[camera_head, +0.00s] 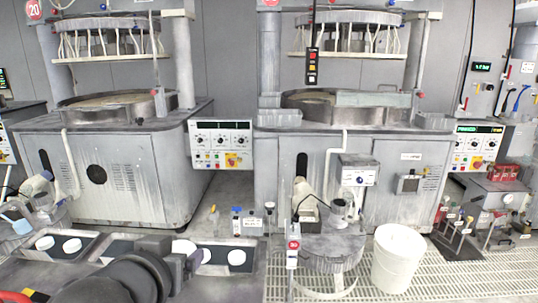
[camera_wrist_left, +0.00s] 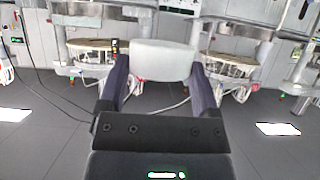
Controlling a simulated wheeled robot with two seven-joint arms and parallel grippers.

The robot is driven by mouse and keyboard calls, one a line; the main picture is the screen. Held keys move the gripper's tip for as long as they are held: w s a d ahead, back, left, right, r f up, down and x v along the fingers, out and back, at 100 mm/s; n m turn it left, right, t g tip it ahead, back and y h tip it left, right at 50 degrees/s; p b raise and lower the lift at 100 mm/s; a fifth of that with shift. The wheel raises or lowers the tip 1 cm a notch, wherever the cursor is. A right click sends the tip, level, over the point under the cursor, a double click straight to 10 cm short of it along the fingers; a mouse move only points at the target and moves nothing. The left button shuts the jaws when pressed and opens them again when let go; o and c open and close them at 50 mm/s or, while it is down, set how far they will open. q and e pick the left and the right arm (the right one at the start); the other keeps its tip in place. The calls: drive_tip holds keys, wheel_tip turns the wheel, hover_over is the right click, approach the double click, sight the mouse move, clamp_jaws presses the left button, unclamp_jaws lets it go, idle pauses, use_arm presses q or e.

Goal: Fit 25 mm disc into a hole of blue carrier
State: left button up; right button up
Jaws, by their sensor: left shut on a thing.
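My left gripper (camera_head: 184,262) is shut on a white disc (camera_head: 184,248) above the front bench. In the left wrist view the same pale disc (camera_wrist_left: 163,60) sits between the two dark fingers of the gripper (camera_wrist_left: 162,84), seen edge-on as a wide block. More white discs lie in dark trays: one (camera_head: 44,243) and another (camera_head: 72,245) at the left, and one (camera_head: 236,257) right of the gripper. Sizes cannot be read. I cannot make out a blue carrier in either view. My right gripper is not in view.
The discs lie in a dark tray (camera_head: 92,249) on the grey bench. Small bottles (camera_head: 237,220) stand behind it. A round grey stand (camera_head: 331,250) and a white bucket (camera_head: 398,258) stand to the right. Two large polishing machines (camera_head: 107,178) (camera_head: 345,170) fill the back.

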use_arm(q)
drive_tip(key=shift+s+a+r, duration=0.2)
drive_tip(key=shift+s+r, duration=0.15)
drive_tip(key=shift+s, duration=0.2)
drive_tip(key=w+f+m+h, duration=0.1)
drive_tip(key=w+f, duration=0.1)
drive_tip(key=f, duration=0.4)
drive_tip(key=w+f+m+h+b, duration=0.1)
drive_tip(key=w+f, duration=0.1)
drive_tip(key=f, duration=0.5)
drive_tip(key=w+f+m+h, duration=0.1)
drive_tip(key=w+f, duration=0.1)
drive_tip(key=f, duration=0.5)
drive_tip(key=shift+w+d+f+g, duration=0.15)
drive_tip(key=shift+w+d+g, duration=0.05)
drive_tip(key=shift+g, duration=0.2)
drive_tip(key=shift+f+m+h, duration=0.3)
drive_tip(key=shift+f+h, duration=0.1)
drive_tip(key=shift+r, duration=0.1)
drive_tip(key=shift+s, duration=0.1)
drive_tip(key=shift+f+b, duration=1.1)
drive_tip(key=shift+f, duration=1.25)
